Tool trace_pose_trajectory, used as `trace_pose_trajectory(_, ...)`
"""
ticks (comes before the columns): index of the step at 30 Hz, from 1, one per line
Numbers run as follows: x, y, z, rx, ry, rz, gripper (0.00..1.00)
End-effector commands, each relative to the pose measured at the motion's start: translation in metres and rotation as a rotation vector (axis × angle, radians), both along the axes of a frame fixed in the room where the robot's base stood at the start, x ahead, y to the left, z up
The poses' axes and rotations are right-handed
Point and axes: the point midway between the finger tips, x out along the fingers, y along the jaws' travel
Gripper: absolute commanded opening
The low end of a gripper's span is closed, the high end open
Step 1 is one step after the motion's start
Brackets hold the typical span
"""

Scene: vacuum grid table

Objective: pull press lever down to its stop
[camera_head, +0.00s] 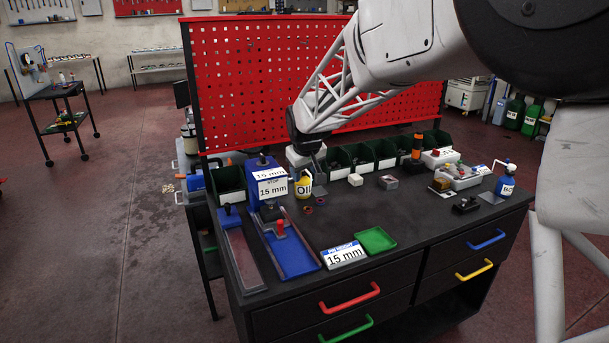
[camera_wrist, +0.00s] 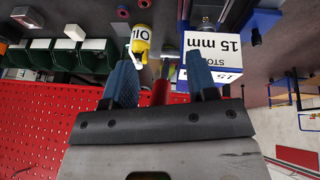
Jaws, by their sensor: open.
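The press is a blue upright body (camera_head: 261,163) at the back left of the table, carrying a white "STOP 15 mm" sign (camera_head: 271,187). The sign shows upside down in the wrist view (camera_wrist: 212,48). My gripper (camera_wrist: 158,62) is open, with two blue fingers beside the press. A red handle (camera_wrist: 160,91), apparently the press lever, shows between the fingers, with a gap on each side; its lower part is hidden by the gripper body.
A yellow oil bottle (camera_head: 303,185) stands close to the press and my gripper. Green bins (camera_head: 361,158) line the back below a red pegboard (camera_head: 240,80). A blue tray (camera_head: 293,258), a height card (camera_head: 344,255) and a green tray (camera_head: 375,240) lie in front. The table's middle is clear.

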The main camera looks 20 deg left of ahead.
Motion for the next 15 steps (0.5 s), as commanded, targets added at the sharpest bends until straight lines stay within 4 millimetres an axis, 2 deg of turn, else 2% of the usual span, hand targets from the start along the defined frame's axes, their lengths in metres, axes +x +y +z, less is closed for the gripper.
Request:
trace_pose_trajectory(9, -0.014, -0.007, 0.038, 0.001, -0.002, 0.000, 0.53)
trace_pose_trajectory(15, -0.019, -0.010, 0.049, 0.002, -0.001, 0.000, 0.53)
